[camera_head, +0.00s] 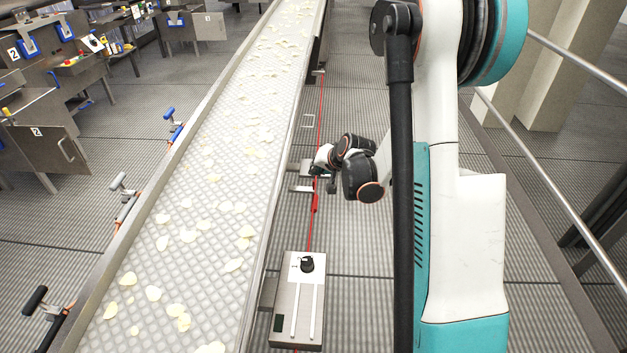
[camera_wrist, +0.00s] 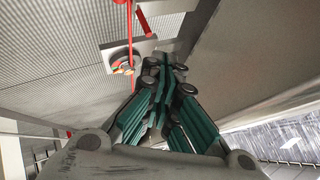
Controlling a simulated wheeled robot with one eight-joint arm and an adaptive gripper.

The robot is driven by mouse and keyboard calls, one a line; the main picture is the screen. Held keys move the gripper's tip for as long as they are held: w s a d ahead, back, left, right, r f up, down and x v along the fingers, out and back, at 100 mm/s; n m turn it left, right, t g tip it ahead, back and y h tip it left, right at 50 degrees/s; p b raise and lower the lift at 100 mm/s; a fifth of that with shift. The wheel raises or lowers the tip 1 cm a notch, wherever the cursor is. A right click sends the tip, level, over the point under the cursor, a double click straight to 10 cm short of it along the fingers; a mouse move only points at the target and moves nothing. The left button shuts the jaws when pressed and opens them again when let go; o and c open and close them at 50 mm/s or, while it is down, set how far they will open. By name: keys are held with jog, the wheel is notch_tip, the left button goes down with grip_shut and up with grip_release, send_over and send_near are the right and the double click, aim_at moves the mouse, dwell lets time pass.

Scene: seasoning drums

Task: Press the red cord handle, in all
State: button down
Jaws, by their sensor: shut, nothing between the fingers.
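The red cord (camera_head: 310,235) runs along the right side of the conveyor. A thicker red piece, which looks like its handle (camera_head: 315,203), sits on it just below my gripper (camera_head: 331,184) in the head view. In the wrist view the cord (camera_wrist: 130,30) passes left of my gripper (camera_wrist: 162,65), and a red angled piece (camera_wrist: 144,22) shows just beyond the fingertips. My gripper's fingers are together and empty. I cannot tell whether they touch the cord or the handle.
The conveyor (camera_head: 200,190) carries scattered pale chips. A control box (camera_head: 298,300) with a black knob stands beside it, nearer me. A small bracket with a round coloured part (camera_wrist: 122,63) is close to the fingers. A metal rail (camera_head: 560,215) runs at the right.

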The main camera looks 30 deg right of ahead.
jog(key=shift+r+p, duration=1.35)
jog(key=shift+r, duration=1)
